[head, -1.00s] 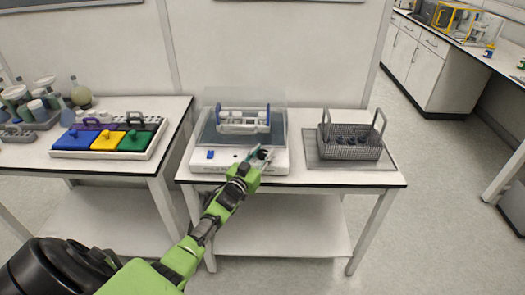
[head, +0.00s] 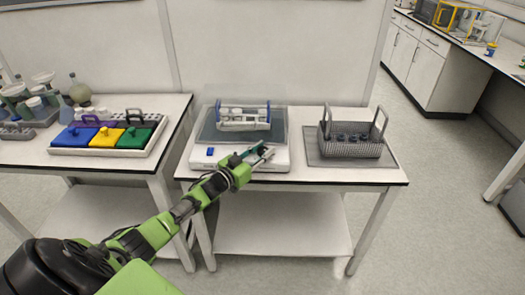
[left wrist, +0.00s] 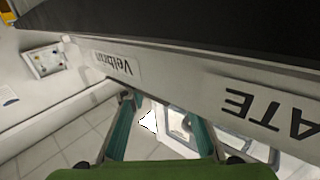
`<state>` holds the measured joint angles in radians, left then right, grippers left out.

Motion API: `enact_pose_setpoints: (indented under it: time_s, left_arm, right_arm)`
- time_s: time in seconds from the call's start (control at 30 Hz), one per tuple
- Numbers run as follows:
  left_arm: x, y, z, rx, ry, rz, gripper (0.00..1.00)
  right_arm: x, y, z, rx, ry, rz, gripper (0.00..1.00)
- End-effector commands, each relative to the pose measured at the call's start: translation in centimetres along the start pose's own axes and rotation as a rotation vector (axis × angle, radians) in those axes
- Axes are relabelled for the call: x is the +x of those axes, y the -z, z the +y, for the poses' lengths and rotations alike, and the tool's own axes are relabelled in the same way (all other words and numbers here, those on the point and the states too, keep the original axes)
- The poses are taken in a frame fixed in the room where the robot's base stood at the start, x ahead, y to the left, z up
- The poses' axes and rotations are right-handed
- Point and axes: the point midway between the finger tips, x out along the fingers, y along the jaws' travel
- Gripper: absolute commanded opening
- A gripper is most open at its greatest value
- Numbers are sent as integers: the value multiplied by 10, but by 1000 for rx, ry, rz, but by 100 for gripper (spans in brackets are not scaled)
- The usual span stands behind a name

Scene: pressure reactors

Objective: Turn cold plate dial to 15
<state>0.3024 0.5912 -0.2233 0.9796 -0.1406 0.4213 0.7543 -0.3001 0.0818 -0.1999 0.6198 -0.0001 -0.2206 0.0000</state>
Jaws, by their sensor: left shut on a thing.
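The cold plate (head: 200,160) is a white unit with a dark top on the middle table, with a blue square at its front left. Its front panel (left wrist: 190,72) crosses the left wrist view, with upside-down lettering. My left gripper (head: 258,154) is at the right part of the cold plate's front. In the left wrist view its teal fingers (left wrist: 165,122) reach the panel's lower edge and are shut on the dial. The dial is mostly hidden by the fingers, and its reading cannot be seen. My right gripper is in neither view.
A grey wire basket (head: 352,150) stands on a tray to the right. On the left table is a tray with blue (head: 78,138), yellow and green blocks. The floor in front is clear.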

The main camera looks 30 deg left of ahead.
Motion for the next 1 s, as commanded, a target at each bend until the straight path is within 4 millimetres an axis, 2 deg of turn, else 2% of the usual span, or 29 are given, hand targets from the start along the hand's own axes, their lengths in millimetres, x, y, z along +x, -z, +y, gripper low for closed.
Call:
enact_pose_setpoints:
  time_s: [0.03,0.07,0.1,0.13,0.57,0.87,1.0]
  left_arm:
    - [0,-1,0,-1,2,-2,6]
    - [0,0,0,-1,2,-1,30]
    - [0,0,0,-1,2,-1,41]
    - [0,0,0,-1,2,-1,45]
    - [1,1,1,-2,17,0,45]
    - [0,2,2,-9,158,3,45]
    - [1,0,2,-8,234,3,45]
  right_arm:
    - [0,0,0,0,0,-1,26]
    - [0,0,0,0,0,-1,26]
    - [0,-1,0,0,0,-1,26]
    - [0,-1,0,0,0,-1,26]
    - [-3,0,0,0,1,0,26]
    - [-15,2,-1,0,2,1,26]
    - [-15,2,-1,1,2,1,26]
